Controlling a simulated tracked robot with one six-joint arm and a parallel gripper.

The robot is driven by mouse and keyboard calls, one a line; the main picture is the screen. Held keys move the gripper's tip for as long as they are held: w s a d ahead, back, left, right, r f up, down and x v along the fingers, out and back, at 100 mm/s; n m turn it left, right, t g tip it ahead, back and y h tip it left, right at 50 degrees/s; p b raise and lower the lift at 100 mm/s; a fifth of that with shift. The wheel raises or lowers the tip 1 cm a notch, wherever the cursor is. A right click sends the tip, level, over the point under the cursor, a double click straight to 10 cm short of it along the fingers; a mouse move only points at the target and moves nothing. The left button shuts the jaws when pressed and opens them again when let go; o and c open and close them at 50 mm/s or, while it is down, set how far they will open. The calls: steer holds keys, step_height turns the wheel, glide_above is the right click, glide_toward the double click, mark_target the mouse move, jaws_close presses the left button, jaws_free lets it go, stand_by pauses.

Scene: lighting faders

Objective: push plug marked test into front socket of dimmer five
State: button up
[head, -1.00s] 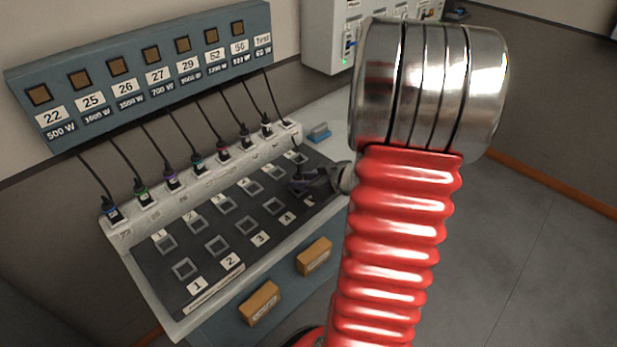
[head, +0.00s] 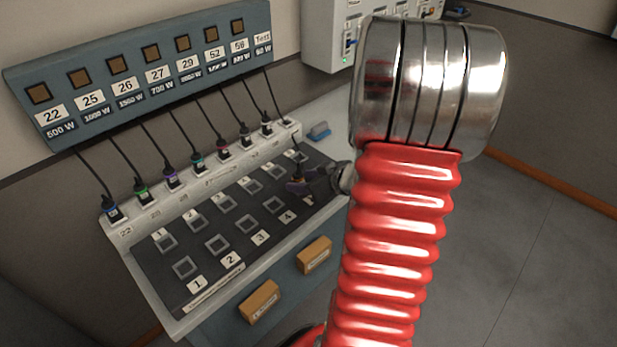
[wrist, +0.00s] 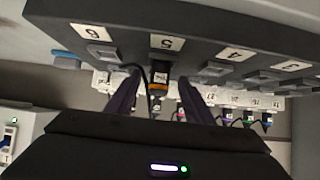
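The plug (wrist: 157,88), black with an orange band, stands at the front socket of dimmer five, below the label 5 (wrist: 167,42) in the wrist view. It hides that socket, and I cannot tell how deep it sits. Its dark cable loops beside it. My gripper (wrist: 158,80) has its two purple fingers on either side of the plug, with a visible gap to each. In the head view, my gripper (head: 308,183) is over the right part of the dark socket panel (head: 165,285), with a bit of orange showing at the fingers. The plug's mark cannot be read.
Several other plugs, such as the green-ringed one (head: 142,193), stand in the pale rail (head: 122,232) behind the panel, with cables from the blue board (head: 60,85). Empty socket frames (head: 217,245) lie left of my gripper. A blue item (head: 319,132) lies at the panel's back right.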

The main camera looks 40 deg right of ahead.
steer(key=shift+r, duration=0.1)
steer(key=shift+s+d+r, duration=0.1)
steer(key=shift+s+r, duration=0.05)
steer(key=shift+s, duration=0.05)
steer(key=v, duration=1.3)
steer(key=shift+s, duration=0.1)
stand_by(0.5)
